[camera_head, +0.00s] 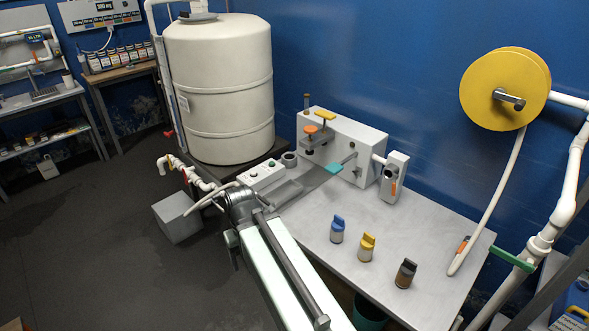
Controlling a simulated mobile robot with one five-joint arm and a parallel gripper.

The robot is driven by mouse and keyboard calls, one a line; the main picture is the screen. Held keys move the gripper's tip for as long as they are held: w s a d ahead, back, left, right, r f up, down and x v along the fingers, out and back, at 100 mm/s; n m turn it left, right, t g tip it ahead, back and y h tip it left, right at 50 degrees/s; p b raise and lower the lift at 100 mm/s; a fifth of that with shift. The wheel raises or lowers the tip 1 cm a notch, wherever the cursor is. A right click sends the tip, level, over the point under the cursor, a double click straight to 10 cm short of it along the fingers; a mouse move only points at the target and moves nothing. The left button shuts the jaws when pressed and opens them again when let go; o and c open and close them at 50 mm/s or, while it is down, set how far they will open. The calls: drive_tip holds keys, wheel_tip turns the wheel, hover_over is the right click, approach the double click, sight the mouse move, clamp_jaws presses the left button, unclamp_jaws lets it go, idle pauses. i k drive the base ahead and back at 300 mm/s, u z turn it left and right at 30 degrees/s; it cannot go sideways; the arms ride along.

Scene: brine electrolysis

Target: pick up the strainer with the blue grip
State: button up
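The strainer with the blue grip (337,230) stands upright on the grey workbench. It is a small grey cylinder with a blue grip on top. It is the leftmost of three similar strainers. The one with the yellow grip (366,248) stands to its right and nearer. My arm reaches up from the bottom edge and passes left of the strainers. Nothing touches the blue-gripped strainer.
A white machine (340,143) with coloured handles stands at the bench's back, a small white unit (394,177) beside it. A yellow reel (503,89) hangs at right, its hose reaching the bench. A large white tank (220,85) stands at left.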

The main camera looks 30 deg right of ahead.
sight(337, 226)
drive_tip(key=u, duration=1)
drive_tip(key=k, duration=1.05)
drive_tip(key=z, duration=0.4)
drive_tip(key=i, duration=1.5)
